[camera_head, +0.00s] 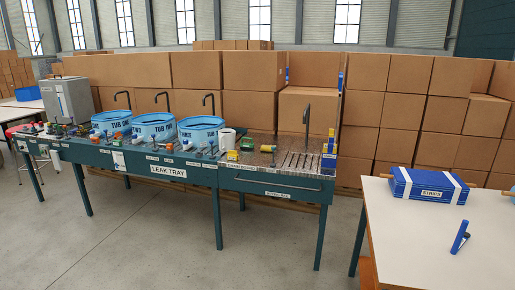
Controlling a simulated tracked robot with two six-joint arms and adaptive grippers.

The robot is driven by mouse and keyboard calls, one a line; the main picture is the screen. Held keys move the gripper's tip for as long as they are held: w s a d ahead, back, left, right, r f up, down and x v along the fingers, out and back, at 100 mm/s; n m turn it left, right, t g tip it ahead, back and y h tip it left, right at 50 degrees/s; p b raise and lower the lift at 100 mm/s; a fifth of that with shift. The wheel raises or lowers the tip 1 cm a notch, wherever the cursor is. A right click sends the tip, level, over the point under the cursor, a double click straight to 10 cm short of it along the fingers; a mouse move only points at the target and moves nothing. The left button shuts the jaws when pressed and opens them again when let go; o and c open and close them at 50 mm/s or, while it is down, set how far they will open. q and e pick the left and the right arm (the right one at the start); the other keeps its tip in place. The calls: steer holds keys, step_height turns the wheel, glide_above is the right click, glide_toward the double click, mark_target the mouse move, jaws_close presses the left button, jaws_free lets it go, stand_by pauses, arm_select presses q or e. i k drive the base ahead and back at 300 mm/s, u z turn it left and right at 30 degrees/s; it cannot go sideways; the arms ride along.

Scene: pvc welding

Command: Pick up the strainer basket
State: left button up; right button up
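I cannot pick out the strainer basket with certainty; the parts on the long green bench (270,186) are too small and crowded to tell apart. Small fittings in grey, red, orange and yellow lie along its front strip, in front of three blue tubs: the left tub (112,124), the middle tub (154,127) and the right tub (201,133). A yellow and green block (248,144) and a small orange-brown piece (268,149) lie right of the white roll (227,139). Neither of my grippers shows in the head view.
A white table (440,245) at the right holds a strapped blue bundle labelled STRIPS (430,186) and a small blue tool (460,240). Stacked cardboard boxes (405,110) stand behind the bench. A grey cabinet (67,99) stands at left. Concrete floor (150,250) in front is clear.

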mark_target(81, 130)
steer(key=z, duration=0.05)
steer(key=k, duration=0.6)
steer(key=z, duration=0.3)
steer(key=i, duration=1.6)
steer(key=u, duration=0.4)
steer(key=i, duration=0.5)
steer(key=u, duration=1.05)
steer(key=i, duration=1.3)
steer(key=u, duration=1.15)
steer(key=i, duration=1.4)
steer(key=u, duration=0.3)
steer(key=i, duration=1.35)
steer(key=u, duration=0.05)
